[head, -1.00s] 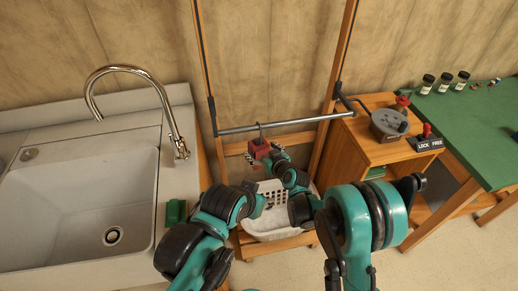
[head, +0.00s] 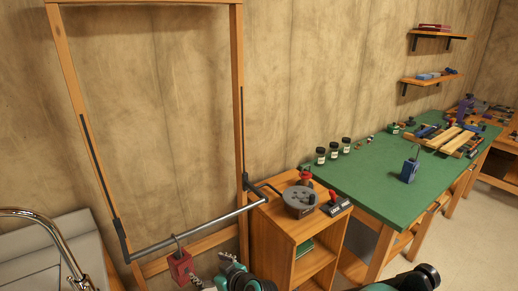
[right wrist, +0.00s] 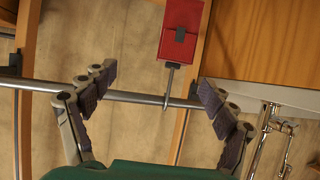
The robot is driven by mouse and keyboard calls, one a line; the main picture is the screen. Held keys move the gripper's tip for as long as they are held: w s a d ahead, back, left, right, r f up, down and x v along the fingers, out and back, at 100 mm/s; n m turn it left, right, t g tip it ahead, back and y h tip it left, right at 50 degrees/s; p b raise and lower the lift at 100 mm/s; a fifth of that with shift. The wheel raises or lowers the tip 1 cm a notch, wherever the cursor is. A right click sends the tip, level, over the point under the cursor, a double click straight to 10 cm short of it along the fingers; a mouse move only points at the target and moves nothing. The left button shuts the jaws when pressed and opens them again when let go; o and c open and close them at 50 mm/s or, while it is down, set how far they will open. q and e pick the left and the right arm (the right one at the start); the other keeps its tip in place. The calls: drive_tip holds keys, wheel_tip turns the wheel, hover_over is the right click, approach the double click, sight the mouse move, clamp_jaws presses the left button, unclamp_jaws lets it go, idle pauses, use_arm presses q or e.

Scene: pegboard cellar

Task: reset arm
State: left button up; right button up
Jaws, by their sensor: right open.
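A red block (head: 180,267) with a dark hook hangs from the metal bar (head: 200,231) of the wooden frame, at the lower left of the head view. My right gripper (head: 213,272) is just right of the block, at the bottom edge. In the right wrist view, the red block (right wrist: 180,30) and its hook appear at the top, with the bar (right wrist: 140,98) crossing behind the fingers. The right gripper (right wrist: 152,85) is open and empty, its fingers spread wide apart. My left gripper is not in view.
A wooden cabinet (head: 283,240) with a grey round device (head: 299,201) and a red-knobbed switch (head: 335,205) stands right of the bar. The sink faucet (head: 45,225) is at lower left.

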drive_tip(key=s+d+r+m+h, duration=0.2)
drive_tip(key=s+d+r+h, duration=0.1)
drive_tip(key=d, duration=0.7)
drive_tip(key=s+d+r+m+h, duration=0.2)
drive_tip(key=s+d+r, duration=0.2)
drive_tip(key=d, duration=0.6)
drive_tip(key=s+d+f+m+g+h, duration=0.1)
drive_tip(key=s+d+m+h, duration=0.3)
drive_tip(key=s+d, duration=0.9)
drive_tip(key=d+m, duration=0.1)
drive_tip(key=d, duration=0.1)
drive_tip(key=shift+s+d+f+g+h, duration=0.15)
drive_tip(key=shift+d+f+g+h, duration=0.15)
drive_tip(key=shift+h, duration=0.1)
